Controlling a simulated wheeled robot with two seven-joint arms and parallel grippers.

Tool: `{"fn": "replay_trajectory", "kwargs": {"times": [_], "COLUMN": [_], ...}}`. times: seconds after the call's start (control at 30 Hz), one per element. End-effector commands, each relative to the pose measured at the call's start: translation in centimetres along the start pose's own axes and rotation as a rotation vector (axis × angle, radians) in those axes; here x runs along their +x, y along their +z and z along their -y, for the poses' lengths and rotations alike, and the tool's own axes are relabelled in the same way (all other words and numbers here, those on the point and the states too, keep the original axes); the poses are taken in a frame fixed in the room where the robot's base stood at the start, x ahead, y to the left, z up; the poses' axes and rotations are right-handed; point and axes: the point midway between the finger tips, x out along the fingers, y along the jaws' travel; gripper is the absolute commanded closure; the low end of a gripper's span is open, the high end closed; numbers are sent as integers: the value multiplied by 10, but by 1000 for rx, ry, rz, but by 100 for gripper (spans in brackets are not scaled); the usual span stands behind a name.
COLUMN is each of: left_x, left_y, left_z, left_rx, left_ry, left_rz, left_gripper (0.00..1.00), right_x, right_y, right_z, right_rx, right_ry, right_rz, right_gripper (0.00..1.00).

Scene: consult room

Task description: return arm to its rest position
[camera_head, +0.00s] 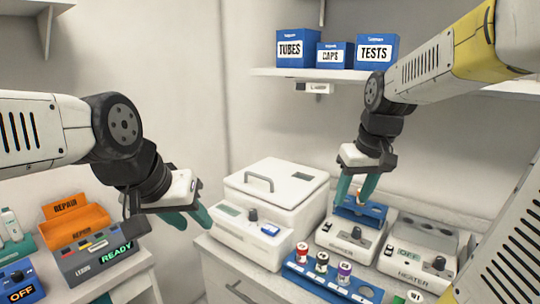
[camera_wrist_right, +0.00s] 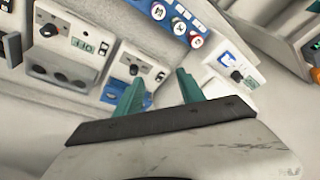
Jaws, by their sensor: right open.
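That view also shows the mixer (camera_wrist_right: 140,68) and the blue holder (camera_wrist_right: 115,95) beyond the fingers. Whether the fingertips touch the holder cannot be told. My left gripper (camera_head: 198,212) is at the left, in front of the white lidded box's left side.
A blue rack (camera_head: 300,268) with several capped tubes stands at the counter front. The heater (camera_head: 412,262) is right of the mixer, the white lidded box (camera_head: 275,190) left of it. A shelf (camera_head: 300,73) with blue boxes hangs above. A side table holds an orange repair bin (camera_head: 75,218).

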Motion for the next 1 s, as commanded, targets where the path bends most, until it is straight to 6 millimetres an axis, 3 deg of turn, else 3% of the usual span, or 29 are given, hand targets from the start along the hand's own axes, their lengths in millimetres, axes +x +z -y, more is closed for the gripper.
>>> {"fn": "replay_trajectory", "kwargs": {"times": [0.2, 0.4, 0.6, 1.0], "left_x": [0, 0, 0, 0], "left_y": [0, 0, 0, 0], "left_z": [0, 0, 0, 0], "left_rx": [0, 0, 0, 0], "left_ry": [0, 0, 0, 0], "left_rz": [0, 0, 0, 0], "left_gripper": [64, 64, 64, 64], "right_x": [-31, -39, -39, -39], "right_y": [49, 84, 97, 97], "right_z": [41, 65, 73, 73], "right_rx": [57, 102, 121, 123], "right_ry": [-35, -69, -85, -85], "right_rz": [-151, -246, -282, -283], "right_gripper": [54, 54, 54, 54]}}
